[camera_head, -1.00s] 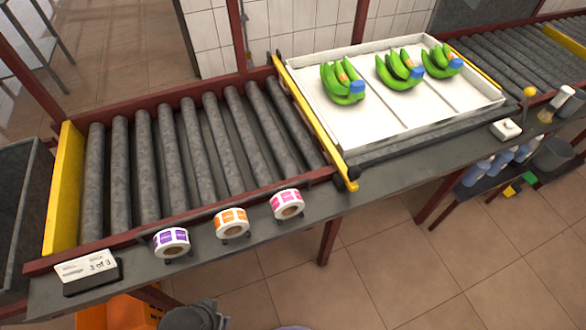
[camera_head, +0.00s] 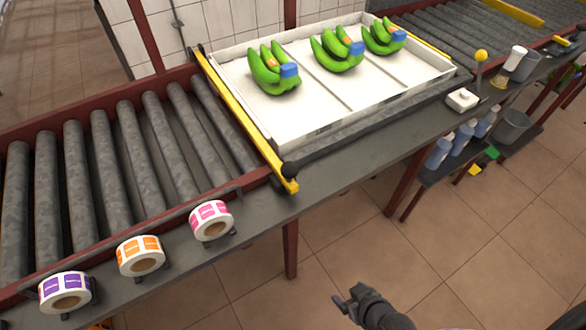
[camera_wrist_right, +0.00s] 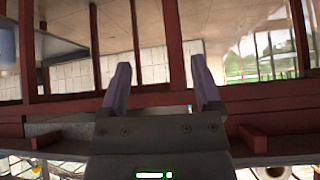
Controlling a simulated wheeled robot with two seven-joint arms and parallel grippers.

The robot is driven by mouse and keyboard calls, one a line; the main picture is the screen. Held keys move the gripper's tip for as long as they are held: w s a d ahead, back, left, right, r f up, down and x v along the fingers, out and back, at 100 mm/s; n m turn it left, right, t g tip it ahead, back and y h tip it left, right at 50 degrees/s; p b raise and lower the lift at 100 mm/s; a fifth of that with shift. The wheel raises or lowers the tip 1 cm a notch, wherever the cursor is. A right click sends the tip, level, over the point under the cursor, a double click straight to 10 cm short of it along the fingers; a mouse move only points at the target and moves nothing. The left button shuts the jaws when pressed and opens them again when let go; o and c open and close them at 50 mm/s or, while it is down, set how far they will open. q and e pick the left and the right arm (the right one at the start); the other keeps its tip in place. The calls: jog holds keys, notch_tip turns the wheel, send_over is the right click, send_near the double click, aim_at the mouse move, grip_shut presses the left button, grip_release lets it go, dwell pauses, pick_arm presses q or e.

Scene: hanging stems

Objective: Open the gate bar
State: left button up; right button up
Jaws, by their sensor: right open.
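The gate bar (camera_head: 240,117) is a long yellow bar lying across the conveyor, between the bare rollers on the left and the white tray on the right. Its near end, beside a black knob (camera_head: 290,169), reaches the conveyor's front edge. My right gripper (camera_head: 347,299) is low in the head view, in front of the conveyor and apart from the bar. In the right wrist view its two fingers (camera_wrist_right: 162,82) are spread with nothing between them. The bar cannot be made out in that view. My left gripper is not in view.
The white tray (camera_head: 305,130) holds green banana bunches (camera_head: 274,72). Label rolls in purple, orange and pink (camera_head: 211,219) sit along the front ledge. A white box (camera_head: 462,99) stands farther right, near a yellow-topped post (camera_head: 481,57). Open tiled floor lies in front.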

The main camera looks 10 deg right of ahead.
jog(key=w+r+t+y+b, duration=0.1)
jog(key=w+r+t+b, duration=0.15)
jog(key=w+r, duration=0.4)
jog(key=n+t+y+b, duration=0.3)
jog(key=t+y+b, duration=0.1)
jog(key=t+y, duration=0.15)
send_near(295, 175)
jog(key=w+f, duration=0.2)
jog(key=shift+t, duration=0.3)
jog(key=p+x, duration=0.1)
jog(key=x, duration=0.2)
jog(key=r+p+x, duration=0.1)
jog(key=x, duration=0.2)
jog(key=a+p+x, duration=0.1)
jog(key=x, duration=0.2)
jog(key=shift+s+r, duration=0.2)
jog(key=shift+s, duration=0.05)
jog(key=shift+w+a, duration=0.15)
jog(key=shift+w, duration=0.25)
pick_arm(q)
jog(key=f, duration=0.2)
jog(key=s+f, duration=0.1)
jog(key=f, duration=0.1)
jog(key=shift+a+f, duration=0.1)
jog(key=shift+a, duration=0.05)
pick_arm(e)
grip_shut()
